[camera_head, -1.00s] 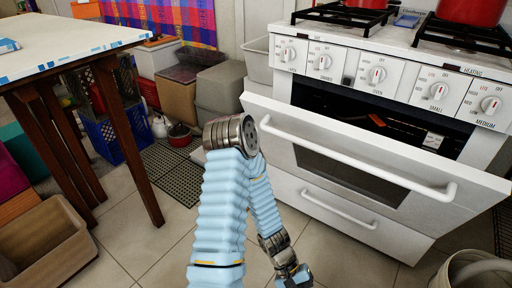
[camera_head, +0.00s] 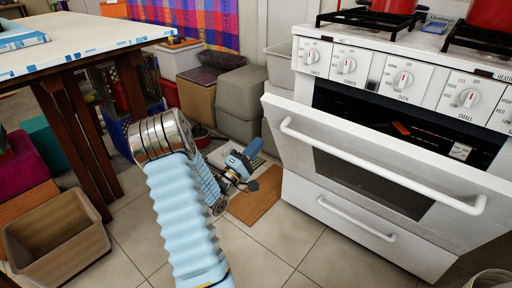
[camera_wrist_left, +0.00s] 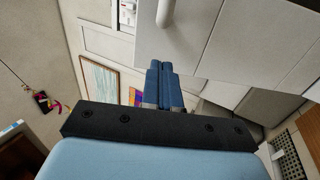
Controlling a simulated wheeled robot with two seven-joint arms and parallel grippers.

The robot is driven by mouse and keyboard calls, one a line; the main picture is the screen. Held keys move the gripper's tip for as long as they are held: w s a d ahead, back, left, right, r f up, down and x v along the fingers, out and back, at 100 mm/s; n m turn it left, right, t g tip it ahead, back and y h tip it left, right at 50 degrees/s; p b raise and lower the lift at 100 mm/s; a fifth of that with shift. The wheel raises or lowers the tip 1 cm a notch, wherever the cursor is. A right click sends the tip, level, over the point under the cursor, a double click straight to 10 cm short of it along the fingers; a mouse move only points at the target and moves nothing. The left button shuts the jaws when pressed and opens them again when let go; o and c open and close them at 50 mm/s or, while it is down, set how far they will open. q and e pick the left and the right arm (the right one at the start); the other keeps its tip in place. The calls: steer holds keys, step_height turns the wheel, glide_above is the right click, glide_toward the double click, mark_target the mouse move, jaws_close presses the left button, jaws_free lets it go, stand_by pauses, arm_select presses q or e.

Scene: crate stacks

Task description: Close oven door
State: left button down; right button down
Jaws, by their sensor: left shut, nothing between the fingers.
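The white oven door (camera_head: 290,150) is partly open, tilted outward at the top, with a dark gap into the oven (camera_head: 400,125) above it. Its white bar handle (camera_head: 375,170) runs across the front. My left gripper (camera_head: 240,160) is to the left of the door, apart from it in the head view, and empty. In the left wrist view its blue fingers (camera_wrist_left: 165,84) are together, just below a white panel (camera_wrist_left: 205,35) that looks like part of the oven. My right gripper is not in view.
Red pots (camera_head: 393,5) stand on the stove top. A table (camera_head: 75,45) stands at the left, with a brown bin (camera_head: 60,240) below. Grey bins (camera_head: 240,92) stand behind my left arm.

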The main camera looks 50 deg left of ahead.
mark_target(280, 116)
arm_select(q)
steer(key=p+x, duration=0.1)
steer(key=x, duration=0.9)
steer(key=shift+w, duration=0.3)
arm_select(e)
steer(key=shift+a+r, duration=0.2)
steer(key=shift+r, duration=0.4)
